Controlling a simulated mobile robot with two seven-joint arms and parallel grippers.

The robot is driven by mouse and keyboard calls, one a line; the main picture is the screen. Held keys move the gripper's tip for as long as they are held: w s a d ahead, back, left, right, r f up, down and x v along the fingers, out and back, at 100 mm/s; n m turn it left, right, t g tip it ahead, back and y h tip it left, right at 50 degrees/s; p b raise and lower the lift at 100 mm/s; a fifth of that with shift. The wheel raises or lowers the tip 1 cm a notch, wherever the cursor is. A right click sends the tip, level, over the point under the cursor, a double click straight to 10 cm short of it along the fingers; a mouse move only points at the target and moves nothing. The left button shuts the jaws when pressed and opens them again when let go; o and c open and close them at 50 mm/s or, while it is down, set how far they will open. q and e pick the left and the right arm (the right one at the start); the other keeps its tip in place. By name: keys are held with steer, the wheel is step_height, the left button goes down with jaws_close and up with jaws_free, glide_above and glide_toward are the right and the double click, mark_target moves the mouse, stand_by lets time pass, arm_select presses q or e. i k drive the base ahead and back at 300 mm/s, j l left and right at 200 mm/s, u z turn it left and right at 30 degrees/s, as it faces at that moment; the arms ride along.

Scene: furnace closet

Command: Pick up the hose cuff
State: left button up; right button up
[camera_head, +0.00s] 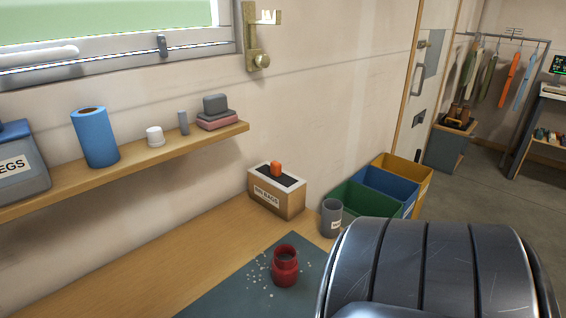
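A red, short, hollow piece with a stepped collar, which looks like the hose cuff (285,266), stands upright on a dark grey-green mat (225,297) on the wooden bench. Its open top faces up, and small white bits lie scattered on the mat to its left. Nothing is touching it from above. Neither of my grippers shows in the head view, so their state cannot be seen.
A labelled box (290,203) with an orange piece on top and a grey cup (331,218) stand behind the cuff. Green, blue and yellow bins (403,178) are beyond. A wall shelf (190,146) holds several items. A large dark ribbed form covers the lower right.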

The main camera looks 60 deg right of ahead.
mark_target(285, 264)
steer(key=z, duration=2.05)
steer(key=l+u, duration=0.45)
steer(key=l, duration=0.45)
